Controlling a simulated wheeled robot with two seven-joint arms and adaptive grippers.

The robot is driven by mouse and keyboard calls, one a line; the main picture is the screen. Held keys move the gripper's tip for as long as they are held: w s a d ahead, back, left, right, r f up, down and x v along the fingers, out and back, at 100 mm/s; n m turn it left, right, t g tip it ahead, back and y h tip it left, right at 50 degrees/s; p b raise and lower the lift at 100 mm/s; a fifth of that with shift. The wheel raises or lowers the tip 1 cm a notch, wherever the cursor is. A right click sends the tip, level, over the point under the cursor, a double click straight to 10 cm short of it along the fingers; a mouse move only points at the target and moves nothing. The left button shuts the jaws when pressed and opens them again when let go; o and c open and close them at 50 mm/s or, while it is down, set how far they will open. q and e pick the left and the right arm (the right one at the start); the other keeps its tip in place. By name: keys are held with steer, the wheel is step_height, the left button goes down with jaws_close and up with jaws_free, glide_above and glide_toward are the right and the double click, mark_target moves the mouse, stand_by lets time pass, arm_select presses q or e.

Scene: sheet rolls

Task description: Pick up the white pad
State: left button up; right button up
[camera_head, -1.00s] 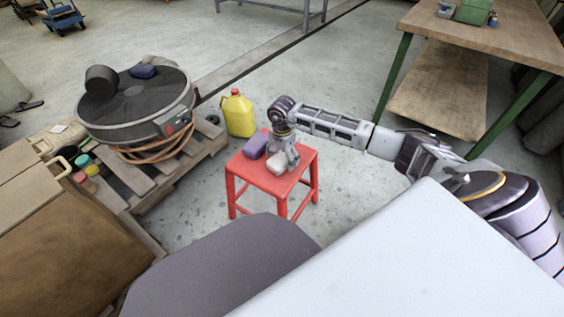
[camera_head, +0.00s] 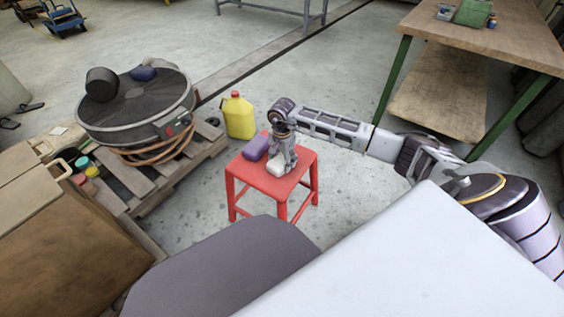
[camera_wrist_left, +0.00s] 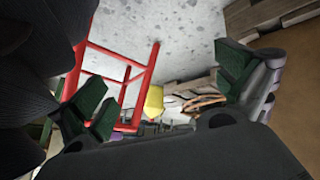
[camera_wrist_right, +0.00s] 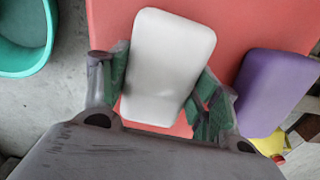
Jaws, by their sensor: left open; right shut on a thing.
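The white pad (camera_head: 277,166) lies on the red stool (camera_head: 262,183). In the right wrist view the white pad (camera_wrist_right: 168,62) is a rounded block between the green fingers of my right gripper (camera_wrist_right: 160,98), which touch it on both sides. In the head view my right gripper (camera_head: 284,160) points down over the pad and hides part of it. I cannot tell whether the pad is lifted off the seat. My left gripper shows in the left wrist view (camera_wrist_left: 165,100) with its green fingers wide apart and nothing between them. It is not seen in the head view.
A purple pad (camera_head: 256,148) lies beside the white one on the stool; it also shows in the right wrist view (camera_wrist_right: 274,92). A yellow jug (camera_head: 238,115) stands behind the stool. A pallet (camera_head: 190,160) is at left, a workbench (camera_head: 490,40) at back right.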

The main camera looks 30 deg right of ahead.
mark_target(282, 159)
steer(key=shift+r, duration=0.1)
steer(key=shift+r+p, duration=0.3)
steer(key=shift+r, duration=0.45)
step_height(282, 159, up, 7)
steer(key=shift+f+p, duration=0.2)
steer(key=shift+p, duration=1)
arm_select(q)
step_height(282, 159, up, 6)
steer(key=a+g, duration=0.1)
steer(key=shift+s+r+m+y, duration=0.15)
steer(key=shift+m+y, duration=0.15)
steer(key=shift+y, duration=0.1)
arm_select(e)
steer(key=shift+r, duration=0.9)
arm_select(q)
steer(key=shift+a, duration=0.1)
arm_select(e)
steer(key=shift+o, duration=1.4)
arm_select(q)
steer(key=shift+p, duration=0.3)
arm_select(e)
steer(key=shift+c, duration=1)
